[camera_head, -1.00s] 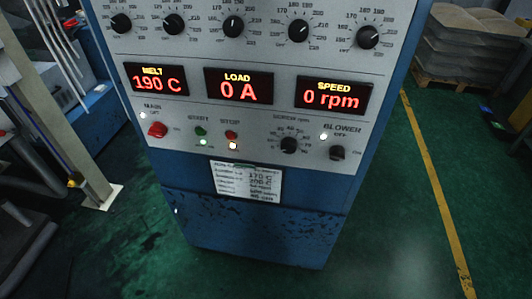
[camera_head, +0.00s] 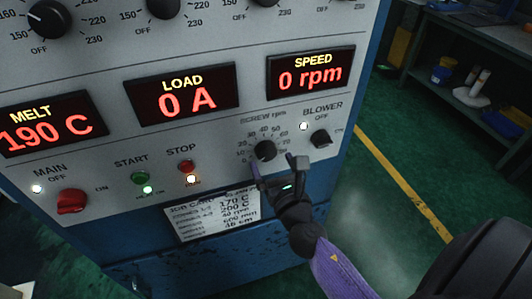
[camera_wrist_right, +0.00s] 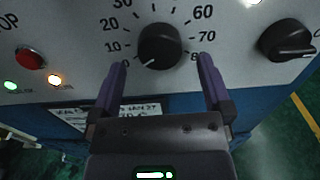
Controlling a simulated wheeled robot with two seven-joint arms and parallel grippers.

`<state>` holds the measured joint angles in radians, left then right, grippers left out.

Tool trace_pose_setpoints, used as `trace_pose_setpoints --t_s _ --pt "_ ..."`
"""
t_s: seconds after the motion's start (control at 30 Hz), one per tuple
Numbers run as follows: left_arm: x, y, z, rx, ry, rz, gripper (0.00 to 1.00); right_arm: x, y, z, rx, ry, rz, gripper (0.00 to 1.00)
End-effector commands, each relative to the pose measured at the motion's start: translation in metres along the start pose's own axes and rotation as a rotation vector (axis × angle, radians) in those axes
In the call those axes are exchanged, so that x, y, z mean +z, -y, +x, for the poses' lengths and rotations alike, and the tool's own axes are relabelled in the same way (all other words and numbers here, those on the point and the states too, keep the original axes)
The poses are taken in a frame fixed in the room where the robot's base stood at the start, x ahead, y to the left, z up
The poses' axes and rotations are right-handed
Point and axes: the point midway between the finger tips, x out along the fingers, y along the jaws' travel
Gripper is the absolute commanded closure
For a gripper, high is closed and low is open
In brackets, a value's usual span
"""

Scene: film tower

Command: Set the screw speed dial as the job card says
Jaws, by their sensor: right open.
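The screw speed dial (camera_head: 265,151) is a black round knob with a numbered scale, low on the cabinet's grey panel. In the right wrist view the dial (camera_wrist_right: 160,46) has its pale mark pointing to the lower left, near 0. My right gripper (camera_head: 279,166) is open just below the dial. In the right wrist view its purple fingers (camera_wrist_right: 161,72) stand apart at either side below the knob, not closed on it. The job card (camera_head: 212,215) is on the cabinet below, partly covered by my gripper; it shows 170 C, 200 C and a blurred rpm line. The speed display (camera_head: 309,77) reads 0 rpm.
The blower knob (camera_head: 320,138) is close right of the dial.

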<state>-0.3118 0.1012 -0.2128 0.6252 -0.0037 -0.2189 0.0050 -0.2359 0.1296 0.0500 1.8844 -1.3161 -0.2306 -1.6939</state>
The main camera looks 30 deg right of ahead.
Motion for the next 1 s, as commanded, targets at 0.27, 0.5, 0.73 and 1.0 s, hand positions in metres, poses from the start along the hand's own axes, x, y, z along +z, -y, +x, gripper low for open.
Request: trace_pose_setpoints --t_s 0.27,0.5,0.73,1.0 --pt "-0.003 0.001 -0.001 -0.002 -0.004 -0.001 1.0 -0.001 0.0 0.025 0.0 -0.002 0.002 0.0" --pt "-0.005 0.002 0.0 -0.004 -0.008 -0.001 1.0 -0.002 0.0 0.025 0.0 -0.002 0.003 0.08" --pt "-0.005 0.002 0.0 -0.004 -0.008 -0.002 1.0 -0.002 0.0 0.025 0.0 -0.002 0.003 0.57" --pt "-0.005 0.002 0.0 -0.004 -0.007 -0.002 1.0 -0.002 0.0 0.025 0.0 -0.003 0.006 0.93"
